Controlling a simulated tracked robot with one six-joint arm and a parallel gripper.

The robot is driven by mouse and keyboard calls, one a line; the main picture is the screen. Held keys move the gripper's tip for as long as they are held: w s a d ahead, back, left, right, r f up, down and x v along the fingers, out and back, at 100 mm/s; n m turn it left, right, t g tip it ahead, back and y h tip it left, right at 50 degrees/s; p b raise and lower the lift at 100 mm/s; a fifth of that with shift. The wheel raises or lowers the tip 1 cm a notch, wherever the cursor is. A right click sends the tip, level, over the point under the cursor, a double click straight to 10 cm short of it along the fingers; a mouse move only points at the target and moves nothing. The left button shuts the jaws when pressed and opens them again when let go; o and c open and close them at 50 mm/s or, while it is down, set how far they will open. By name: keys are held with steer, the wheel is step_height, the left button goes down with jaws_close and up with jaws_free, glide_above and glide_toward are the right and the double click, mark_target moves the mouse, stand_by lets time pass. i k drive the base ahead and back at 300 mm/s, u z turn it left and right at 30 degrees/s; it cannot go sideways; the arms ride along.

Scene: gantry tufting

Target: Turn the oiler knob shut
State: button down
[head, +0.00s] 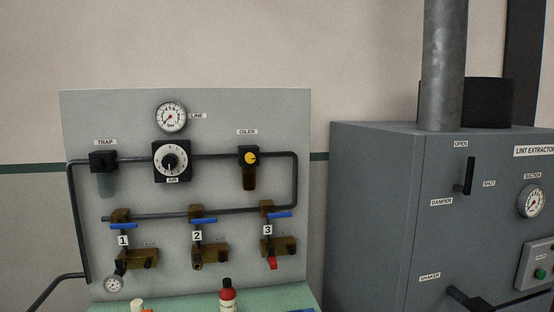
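The oiler (249,172) is on the upper right of the grey panel, under a label reading OILER. It has a dark block with an amber bowl hanging below. Its knob (251,158) is a small yellow disc with a dark mark, on the front of the block. The mark is too small to tell which setting it shows. My gripper is not in view, and nothing touches the knob.
The panel (80,120) also carries a line gauge (171,117), an AIR dial (171,161), a trap (103,161) and three blue-handled valves. The lint extractor cabinet (375,200) stands at right.

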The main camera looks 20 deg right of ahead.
mark_target(250, 158)
steer(key=z, duration=0.05)
steer(key=k, duration=0.75)
steer(key=u, duration=0.6)
steer(key=k, duration=0.6)
steer(key=u, duration=0.6)
steer(key=i, duration=1.65)
steer(key=z, duration=0.75)
steer(key=i, duration=0.35)
steer(key=z, duration=0.25)
